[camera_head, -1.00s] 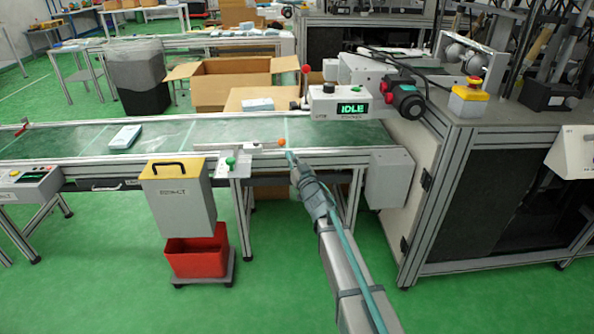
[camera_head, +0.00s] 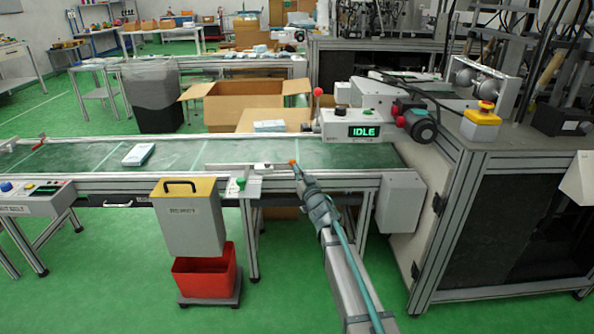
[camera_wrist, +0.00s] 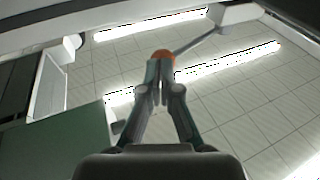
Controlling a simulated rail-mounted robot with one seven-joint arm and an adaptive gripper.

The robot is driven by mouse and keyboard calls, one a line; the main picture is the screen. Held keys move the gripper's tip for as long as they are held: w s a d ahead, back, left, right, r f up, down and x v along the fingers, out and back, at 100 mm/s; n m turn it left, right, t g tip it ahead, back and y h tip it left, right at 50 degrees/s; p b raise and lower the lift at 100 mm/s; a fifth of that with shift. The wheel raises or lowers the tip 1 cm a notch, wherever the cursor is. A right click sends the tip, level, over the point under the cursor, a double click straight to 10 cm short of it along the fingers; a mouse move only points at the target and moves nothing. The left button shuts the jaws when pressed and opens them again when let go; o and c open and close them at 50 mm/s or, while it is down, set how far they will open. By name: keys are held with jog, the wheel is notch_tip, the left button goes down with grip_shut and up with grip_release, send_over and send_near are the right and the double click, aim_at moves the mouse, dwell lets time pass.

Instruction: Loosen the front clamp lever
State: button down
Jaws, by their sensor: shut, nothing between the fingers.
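The clamp lever is a thin grey rod with an orange ball knob (camera_head: 293,162) at the near edge of the conveyor. In the wrist view the knob (camera_wrist: 163,54) sits just beyond my fingertips, and its rod runs up and right to a pale block. My gripper (camera_head: 297,171) is shut and empty, its tips right at the knob. I cannot tell whether they touch it. In the wrist view my gripper (camera_wrist: 160,75) points at the knob and the fingertips overlap its lower edge.
The conveyor belt (camera_head: 80,155) carries a pale pack (camera_head: 138,154). A display box reading IDLE (camera_head: 350,125) with a red-knobbed lever stands behind. A grey bin with a yellow top (camera_head: 187,215) hangs at the front above a red crate (camera_head: 205,275). A machine cabinet (camera_head: 490,220) is at right.

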jog(key=shift+w+d+p, duration=0.2)
jog(key=shift+w+p, duration=0.4)
jog(key=shift+w+d+p, duration=0.15)
jog(key=shift+w+p, duration=0.45)
